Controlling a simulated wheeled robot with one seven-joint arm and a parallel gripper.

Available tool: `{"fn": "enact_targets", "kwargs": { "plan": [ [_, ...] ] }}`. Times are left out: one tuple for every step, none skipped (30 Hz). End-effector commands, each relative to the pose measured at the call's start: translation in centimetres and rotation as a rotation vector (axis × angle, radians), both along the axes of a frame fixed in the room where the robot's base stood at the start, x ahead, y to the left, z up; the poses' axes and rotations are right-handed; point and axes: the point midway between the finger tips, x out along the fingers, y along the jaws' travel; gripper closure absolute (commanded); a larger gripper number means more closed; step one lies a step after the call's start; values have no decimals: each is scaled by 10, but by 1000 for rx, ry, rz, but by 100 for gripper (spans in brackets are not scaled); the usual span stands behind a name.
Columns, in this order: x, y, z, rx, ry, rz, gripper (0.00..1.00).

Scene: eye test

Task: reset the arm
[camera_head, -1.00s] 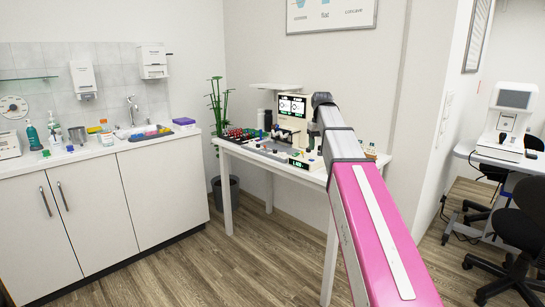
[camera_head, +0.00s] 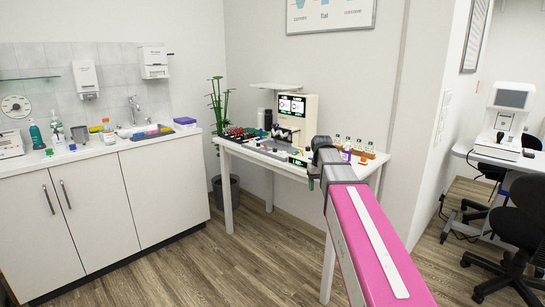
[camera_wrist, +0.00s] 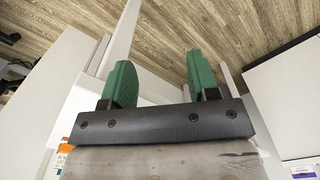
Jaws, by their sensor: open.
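My arm, with its pink and white link (camera_head: 375,240), reaches forward from the lower right in the head view. Its grey end sits at the front right edge of the white table (camera_head: 232,150). My gripper (camera_wrist: 158,66) shows in the wrist view with two green fingers spread apart and nothing between them. The wood floor and white furniture show beyond the fingers. In the head view the fingers are mostly hidden by the arm.
An instrument with a screen (camera_head: 297,112) and several small items stand on the table. Several bottles (camera_head: 358,146) stand at its right end, close to my arm. A white cabinet (camera_head: 85,200) is at left, a black chair (camera_head: 520,225) at right.

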Motion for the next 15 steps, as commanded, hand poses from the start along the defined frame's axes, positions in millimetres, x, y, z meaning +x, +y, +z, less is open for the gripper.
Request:
{"fn": "enact_targets", "kwargs": {
  "plan": [
    [-17, 0, -23, 1, 4, -7, 45],
    [-22, 0, -34, 0, 5, -12, 45],
    [-30, 0, -48, 0, 4, -17, 45],
    [-36, 0, -58, 1, 4, -21, 45],
    [-42, 0, -69, 0, 4, -25, 45],
    [-50, 0, -82, 0, 4, -32, 45],
    [-57, 0, -92, 0, 3, -36, 45],
    [-63, 0, -102, 0, 4, -41, 45],
    [-72, 0, -114, 0, 3, -46, 45],
    [-79, 0, -123, 0, 3, -50, 45],
    [-86, 0, -133, 0, 3, -54, 45],
    [-95, 0, -144, 0, 2, -61, 45],
    [-103, 0, -153, 0, 3, -65, 45],
    [-110, 0, -161, 0, 2, -70, 45],
    [-120, 0, -172, 0, 3, -75, 45]
  ]
}}
